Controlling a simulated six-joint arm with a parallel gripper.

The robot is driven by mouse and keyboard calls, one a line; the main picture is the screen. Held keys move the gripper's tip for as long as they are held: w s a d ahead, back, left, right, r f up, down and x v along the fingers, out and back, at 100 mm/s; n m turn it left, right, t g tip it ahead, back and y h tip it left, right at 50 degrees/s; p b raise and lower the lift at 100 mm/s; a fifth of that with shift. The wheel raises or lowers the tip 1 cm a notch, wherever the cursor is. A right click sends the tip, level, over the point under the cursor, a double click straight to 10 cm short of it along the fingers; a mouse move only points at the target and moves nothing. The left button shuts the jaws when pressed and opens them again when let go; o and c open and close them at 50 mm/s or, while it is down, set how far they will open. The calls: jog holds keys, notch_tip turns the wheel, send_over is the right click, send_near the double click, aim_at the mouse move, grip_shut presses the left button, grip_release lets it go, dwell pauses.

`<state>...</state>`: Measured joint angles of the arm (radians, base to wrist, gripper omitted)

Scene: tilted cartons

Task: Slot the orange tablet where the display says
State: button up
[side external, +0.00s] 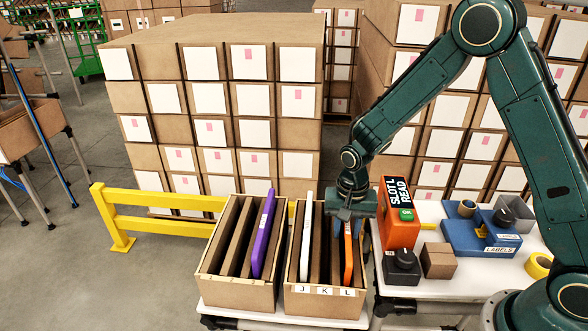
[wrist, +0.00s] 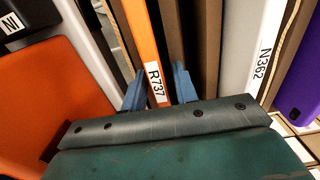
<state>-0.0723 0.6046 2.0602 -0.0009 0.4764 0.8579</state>
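The orange tablet (side external: 348,254) stands on edge in the right carton (side external: 325,302), at the compartment labelled L. In the wrist view the orange tablet (wrist: 147,45) shows its R737 label. My gripper (side external: 350,213) is directly over its top edge. In the wrist view my gripper's (wrist: 160,88) two blue fingers straddle the tablet, one on each side; whether both press on it is unclear. The right carton's front carries the letters J, K and L.
A white tablet (side external: 306,238) stands in the right carton near J. A purple tablet (side external: 263,235) stands in the left carton (side external: 236,292). A black device (side external: 402,266), a small brown box (side external: 438,260) and a blue bin (side external: 478,240) are on the table to the right.

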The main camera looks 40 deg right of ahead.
jog(key=shift+o, duration=0.7)
notch_tip(320, 180, up, 14)
dwell(0.4)
dwell(0.5)
notch_tip(320, 180, up, 7)
dwell(0.9)
